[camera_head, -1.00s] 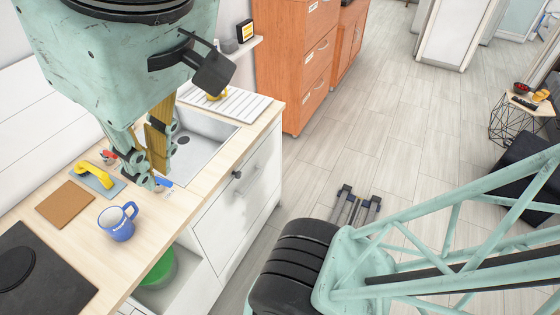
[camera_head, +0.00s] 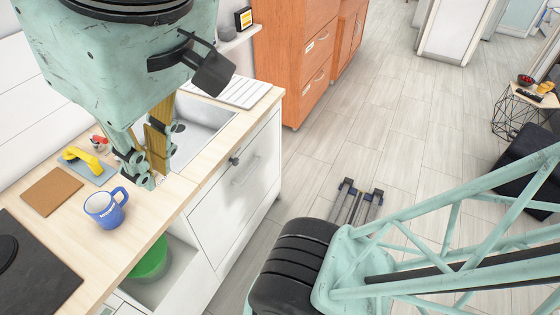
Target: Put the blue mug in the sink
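The blue mug (camera_head: 104,210) stands upright on the wooden counter (camera_head: 135,225), with its handle toward the upper right. The sink (camera_head: 200,130) is a grey basin set in the counter farther back, partly hidden behind my gripper. My gripper (camera_head: 150,182) hangs over the counter between the mug and the sink, pointing down, to the right of the mug and apart from it. I see nothing held in it. How far apart its fingertips are cannot be made out from this angle.
A brown board (camera_head: 52,191), a yellow-handled brush (camera_head: 82,158) on a grey-blue cloth and a black hob (camera_head: 35,270) lie around the mug. A white ribbed drainer (camera_head: 235,92) is beyond the sink. A green bin (camera_head: 150,260) stands below the counter.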

